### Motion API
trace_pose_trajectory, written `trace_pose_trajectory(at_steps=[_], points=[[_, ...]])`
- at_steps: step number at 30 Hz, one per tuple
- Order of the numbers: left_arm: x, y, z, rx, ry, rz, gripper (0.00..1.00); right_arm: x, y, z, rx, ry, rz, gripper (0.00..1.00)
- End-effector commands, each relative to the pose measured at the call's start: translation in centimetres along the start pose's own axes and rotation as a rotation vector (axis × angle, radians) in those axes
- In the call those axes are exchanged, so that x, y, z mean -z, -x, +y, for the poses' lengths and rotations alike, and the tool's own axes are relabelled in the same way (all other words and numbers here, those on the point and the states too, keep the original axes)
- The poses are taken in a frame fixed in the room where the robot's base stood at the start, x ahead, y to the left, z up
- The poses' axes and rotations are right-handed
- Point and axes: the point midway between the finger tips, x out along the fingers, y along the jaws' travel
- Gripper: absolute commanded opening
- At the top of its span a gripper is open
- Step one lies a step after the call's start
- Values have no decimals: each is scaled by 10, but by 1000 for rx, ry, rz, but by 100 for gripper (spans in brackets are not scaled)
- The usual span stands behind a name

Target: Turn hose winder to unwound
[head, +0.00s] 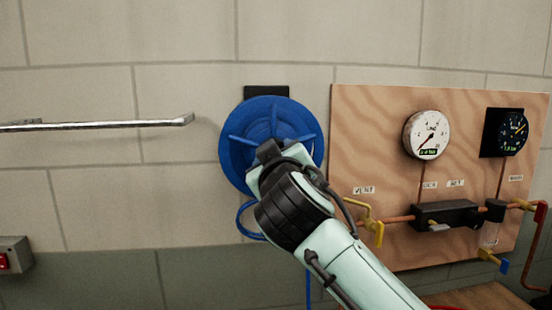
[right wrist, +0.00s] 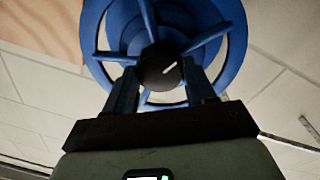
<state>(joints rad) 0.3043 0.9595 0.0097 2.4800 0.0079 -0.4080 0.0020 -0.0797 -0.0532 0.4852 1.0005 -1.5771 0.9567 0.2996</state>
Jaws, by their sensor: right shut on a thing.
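The hose winder is a blue spoked reel (head: 237,150) on the wall, left of the wooden panel. In the right wrist view the blue reel (right wrist: 235,40) fills the top, with a round black knob (right wrist: 160,66) at its hub. My right gripper (right wrist: 163,82) is shut on the knob, one finger on each side. In the head view my right gripper (head: 268,155) reaches the hub and hides the knob. My left gripper is not in view.
A blue hose (head: 246,222) hangs below the reel. A wooden panel (head: 370,120) on the right carries a white gauge (head: 426,134), a black gauge (head: 512,131), pipes and a yellow valve handle (head: 378,233). A metal rail (head: 100,125) is on the left wall.

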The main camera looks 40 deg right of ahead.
Motion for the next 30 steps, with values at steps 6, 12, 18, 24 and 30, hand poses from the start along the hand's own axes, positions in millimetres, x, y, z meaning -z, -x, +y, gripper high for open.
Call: trace_pose_trajectory(at_steps=[6, 12, 18, 24, 30], points=[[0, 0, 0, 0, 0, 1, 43, 0, 0, 0, 2, -207, -14, 25], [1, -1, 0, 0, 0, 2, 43, 1, 0, 0, 3, -397, -25, 25], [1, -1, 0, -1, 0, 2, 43, 1, 0, 0, 4, -586, -37, 25], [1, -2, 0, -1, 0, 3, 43, 1, 0, 0, 6, -771, -48, 25], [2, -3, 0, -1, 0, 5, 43, 1, 0, 0, 7, -933, -59, 25]])
